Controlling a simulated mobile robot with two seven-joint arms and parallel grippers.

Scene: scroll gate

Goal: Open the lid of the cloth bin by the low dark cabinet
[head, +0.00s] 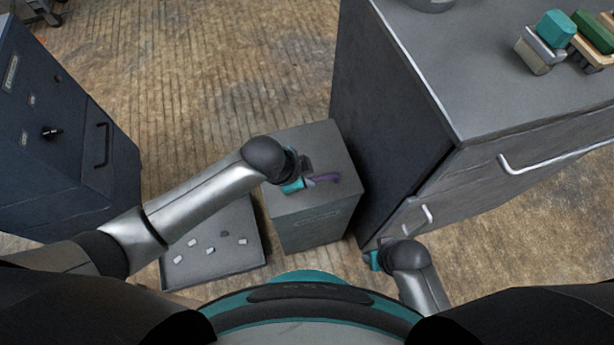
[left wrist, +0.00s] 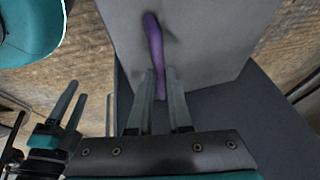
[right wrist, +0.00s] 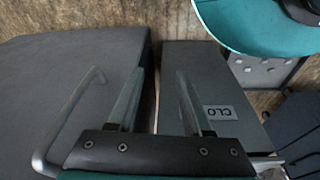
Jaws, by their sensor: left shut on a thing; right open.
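The cloth bin (head: 312,228) is a grey box with a flat grey lid (head: 330,150), which looks closed. It stands against the left side of the dark grey cabinet (head: 395,120). A purple strap-like handle (head: 328,177) lies on the lid and also shows in the left wrist view (left wrist: 153,40). My left gripper (head: 306,183) is above the lid, shut on the purple handle between its fingers (left wrist: 160,92). My right gripper (head: 374,261) is open and empty near the cabinet's front; in the right wrist view the bin shows a "CLO" label (right wrist: 219,113).
A shallow dark tray (head: 190,280) with several small pale pieces lies left of the bin. A navy cabinet (head: 60,130) stands at the far left. Coloured blocks (head: 555,28) sit on the grey cabinet, whose metal handle (head: 550,160) sticks out. The floor behind the bin is clear.

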